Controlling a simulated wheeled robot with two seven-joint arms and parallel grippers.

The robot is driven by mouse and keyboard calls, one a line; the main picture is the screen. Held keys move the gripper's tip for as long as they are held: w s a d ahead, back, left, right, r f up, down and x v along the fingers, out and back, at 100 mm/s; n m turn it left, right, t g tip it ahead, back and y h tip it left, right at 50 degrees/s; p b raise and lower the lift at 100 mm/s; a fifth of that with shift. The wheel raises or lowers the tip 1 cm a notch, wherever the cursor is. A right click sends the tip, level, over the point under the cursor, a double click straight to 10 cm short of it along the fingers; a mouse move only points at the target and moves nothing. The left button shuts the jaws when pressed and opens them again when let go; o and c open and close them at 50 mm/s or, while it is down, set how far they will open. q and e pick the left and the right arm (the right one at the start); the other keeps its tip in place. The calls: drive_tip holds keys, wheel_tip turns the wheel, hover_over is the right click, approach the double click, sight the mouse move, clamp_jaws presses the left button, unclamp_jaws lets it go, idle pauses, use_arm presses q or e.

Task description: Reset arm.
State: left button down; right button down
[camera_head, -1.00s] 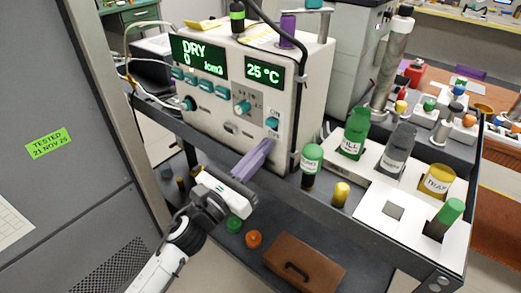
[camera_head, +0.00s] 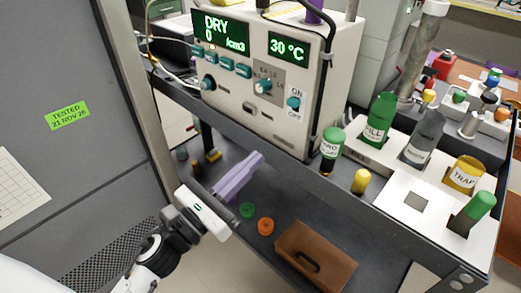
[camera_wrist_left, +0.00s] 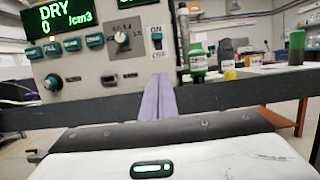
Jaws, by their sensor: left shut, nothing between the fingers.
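My left gripper (camera_head: 256,160) has lilac fingers that are shut together with nothing between them. It is in front of and below the white particle classifier (camera_head: 325,80), apart from its panel. In the left wrist view the shut fingers (camera_wrist_left: 160,82) point at the lower panel, below the ON/OFF switch (camera_wrist_left: 157,49). The classifier's screens read DRY 0 /cm3 (camera_head: 222,32) and 30 °C (camera_head: 289,47). My right gripper is not in view.
Green FILL (camera_head: 380,118), grey (camera_head: 424,135) and yellow TRAP (camera_head: 465,174) bottles stand on the cart's right side. Green (camera_head: 247,210) and orange (camera_head: 265,226) caps and a brown case (camera_head: 315,257) lie on the lower shelf. A grey cabinet (camera_head: 70,170) bounds the left.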

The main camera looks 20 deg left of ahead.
use_arm(q)
drive_tip(key=s+a+f+n+g+y+p, duration=0.1)
drive_tip(key=s+f+n+g+y, duration=0.15)
drive_tip(key=f+n, duration=0.7)
drive_tip(key=s+a+f+n+g+y+p, duration=0.1)
drive_tip(key=s+f+n+g+y, duration=0.3)
drive_tip(key=n, duration=1)
drive_tip(key=s+d+f+n+g+h, duration=0.1)
drive_tip(key=s+d+f+n+g, duration=0.1)
drive_tip(key=s+f+n, duration=0.3)
drive_tip(key=s+d+f+n+g+h, duration=0.1)
drive_tip(key=s+d+f+n+g, duration=0.1)
drive_tip(key=s+f+n, duration=0.3)
wheel_tip(320, 180, down, 4)
drive_tip(key=d+n, duration=0.1)
drive_tip(key=n, duration=0.3)
drive_tip(key=shift+d+r, duration=0.2)
drive_tip(key=shift+d, duration=0.15)
drive_tip(key=shift+g, duration=0.25)
